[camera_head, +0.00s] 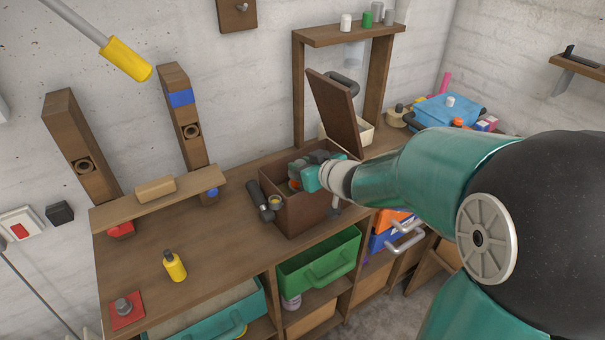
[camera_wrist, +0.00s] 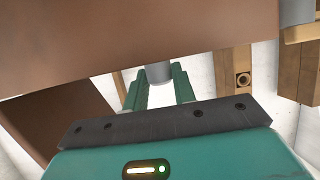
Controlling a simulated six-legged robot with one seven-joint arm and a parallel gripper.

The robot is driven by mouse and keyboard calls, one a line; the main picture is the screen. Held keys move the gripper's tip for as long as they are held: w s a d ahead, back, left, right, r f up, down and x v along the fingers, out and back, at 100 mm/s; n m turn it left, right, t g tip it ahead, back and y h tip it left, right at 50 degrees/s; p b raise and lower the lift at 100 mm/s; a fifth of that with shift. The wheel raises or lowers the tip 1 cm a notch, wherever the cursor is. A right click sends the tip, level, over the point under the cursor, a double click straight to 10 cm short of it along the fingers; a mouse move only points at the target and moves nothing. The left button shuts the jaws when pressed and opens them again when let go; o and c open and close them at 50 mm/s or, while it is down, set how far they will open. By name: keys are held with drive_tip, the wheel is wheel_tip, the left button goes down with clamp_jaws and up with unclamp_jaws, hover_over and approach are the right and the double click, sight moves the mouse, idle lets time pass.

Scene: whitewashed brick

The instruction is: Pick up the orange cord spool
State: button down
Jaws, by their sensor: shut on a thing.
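I cannot tell there whether this piece belongs to the spool. A brown panel covers the upper part of that view.
The box's lid (camera_head: 335,108) stands open beside my wrist. A black flashlight-like thing (camera_head: 259,201) is against the box's left side. A shelf frame (camera_head: 378,84) rises behind.

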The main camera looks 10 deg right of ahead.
drive_tip(key=s+d+r, duration=0.2)
drive_tip(key=s+r, duration=0.7)
drive_tip(key=s, duration=0.4)
drive_tip(key=shift+s+r, duration=0.15)
